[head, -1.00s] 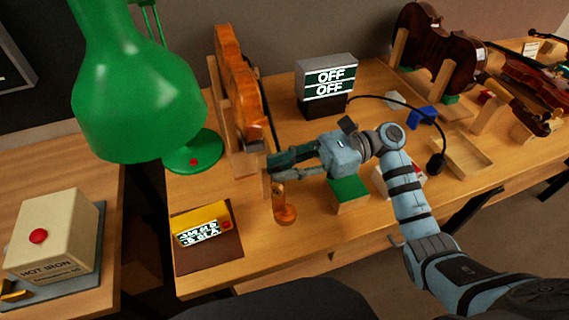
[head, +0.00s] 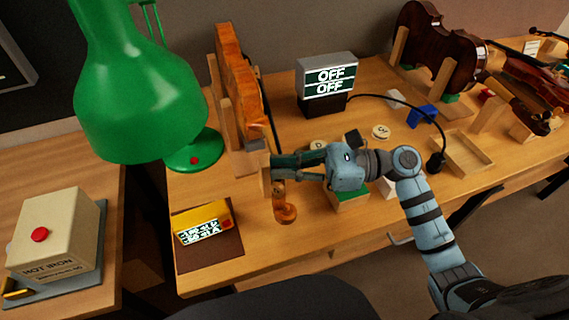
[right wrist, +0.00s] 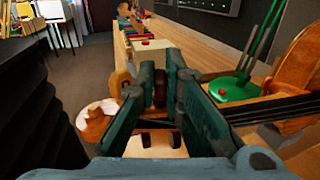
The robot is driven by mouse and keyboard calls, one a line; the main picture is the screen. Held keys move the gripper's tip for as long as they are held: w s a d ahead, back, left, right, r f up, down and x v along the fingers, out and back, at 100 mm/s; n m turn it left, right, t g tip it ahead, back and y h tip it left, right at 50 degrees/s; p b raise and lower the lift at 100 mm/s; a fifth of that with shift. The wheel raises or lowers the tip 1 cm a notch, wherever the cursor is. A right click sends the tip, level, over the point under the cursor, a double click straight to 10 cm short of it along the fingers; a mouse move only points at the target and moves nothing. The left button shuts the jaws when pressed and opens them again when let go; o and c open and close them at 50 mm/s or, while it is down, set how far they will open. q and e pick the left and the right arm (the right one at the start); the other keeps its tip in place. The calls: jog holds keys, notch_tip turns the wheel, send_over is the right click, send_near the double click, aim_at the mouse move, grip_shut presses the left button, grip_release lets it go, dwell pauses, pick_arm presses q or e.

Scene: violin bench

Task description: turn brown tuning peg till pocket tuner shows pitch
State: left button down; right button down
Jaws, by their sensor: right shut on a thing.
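An orange-brown violin (head: 240,80) stands on edge in a wooden holder, its scroll (head: 285,213) toward the bench's front edge. My right gripper (head: 272,168) is at the violin's peg box, beside the scroll. In the right wrist view its fingers (right wrist: 160,88) are shut on a brown peg, which they mostly hide. Strings (right wrist: 275,108) run off to the right there. The yellow pocket tuner (head: 203,222) lies on a brown mat left of the scroll. Its lit display shows small text, the lower line seeming to end in A. My left gripper is not in view.
A green lamp (head: 135,95) stands close left of the violin. A grey box (head: 326,80) reads OFF on two lines; its black cable runs right. A green-topped block (head: 348,196) sits under my right wrist. More violins (head: 440,50) stand at back right.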

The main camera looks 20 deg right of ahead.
jog(key=m+t+p, duration=0.1)
jog(key=t, duration=0.1)
jog(key=m+t+h+p, duration=0.1)
jog(key=m+t, duration=0.1)
jog(key=shift+s+a+r+h, duration=0.1)
jog(key=shift+s+r+h, duration=0.1)
jog(key=shift+h, duration=0.1)
jog(key=shift+f+m+t+h+p, duration=0.1)
jog(key=shift+m+t+h+p, duration=0.65)
jog(key=shift+t, duration=0.55)
jog(key=c, duration=2)
grip_release()
jog(key=shift+f, duration=0.1)
jog(key=shift+s, duration=0.1)
